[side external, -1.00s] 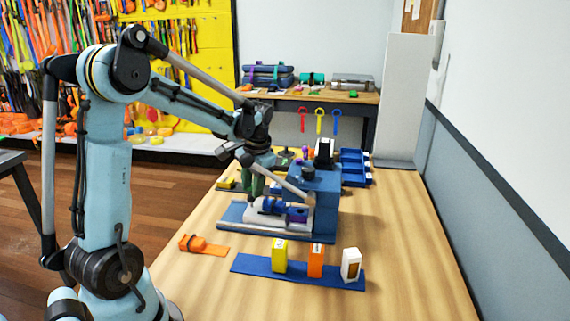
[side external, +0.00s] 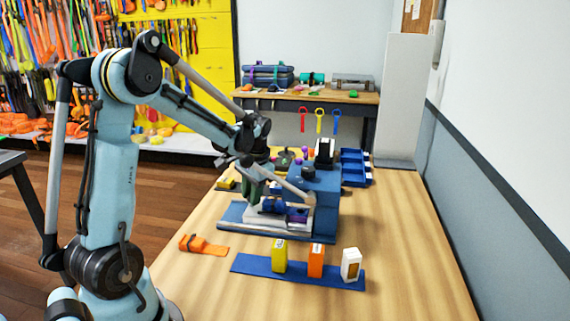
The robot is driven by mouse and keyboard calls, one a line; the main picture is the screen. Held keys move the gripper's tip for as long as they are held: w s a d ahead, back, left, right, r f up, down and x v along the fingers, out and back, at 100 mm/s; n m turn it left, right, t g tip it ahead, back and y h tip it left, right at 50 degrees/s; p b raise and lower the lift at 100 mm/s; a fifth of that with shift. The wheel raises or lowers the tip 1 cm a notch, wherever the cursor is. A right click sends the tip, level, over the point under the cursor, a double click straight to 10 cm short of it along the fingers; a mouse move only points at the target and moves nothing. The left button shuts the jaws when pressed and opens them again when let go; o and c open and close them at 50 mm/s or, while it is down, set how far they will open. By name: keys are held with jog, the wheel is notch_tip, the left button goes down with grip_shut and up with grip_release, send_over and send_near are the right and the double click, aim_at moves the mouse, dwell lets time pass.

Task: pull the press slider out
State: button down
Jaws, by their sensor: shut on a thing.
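The press (side external: 320,195) is a blue block-shaped machine on a blue base plate, near the middle of the table. Its slider (side external: 268,217), a pale grey-white carriage with dark blue parts on top, sits low at the press's left front. The slider's inner end is partly hidden by the press and by a grey bar crossing in front. My gripper (side external: 254,196), with green fingers, is low at the left end of the slider and shut on it. The exact contact between fingers and slider is too small to see clearly.
In front, a blue strip (side external: 247,265) bears a yellow block (side external: 280,256), an orange block (side external: 316,260) and a white block (side external: 351,265). An orange strap piece (side external: 203,245) lies at the left. Blue bins (side external: 354,168) stand behind. The right front table is clear.

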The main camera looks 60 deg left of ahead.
jog(key=s+a, duration=0.8)
jog(key=shift+s+a, duration=0.1)
jog(key=shift+a, duration=0.05)
jog(key=c, duration=1.2)
grip_release()
jog(key=shift+r, duration=0.1)
jog(key=shift+r, duration=0.3)
notch_tip(320, 180, up, 11)
jog(key=d, duration=0.2)
jog(key=shift+w+d, duration=0.2)
jog(key=shift+w, duration=0.05)
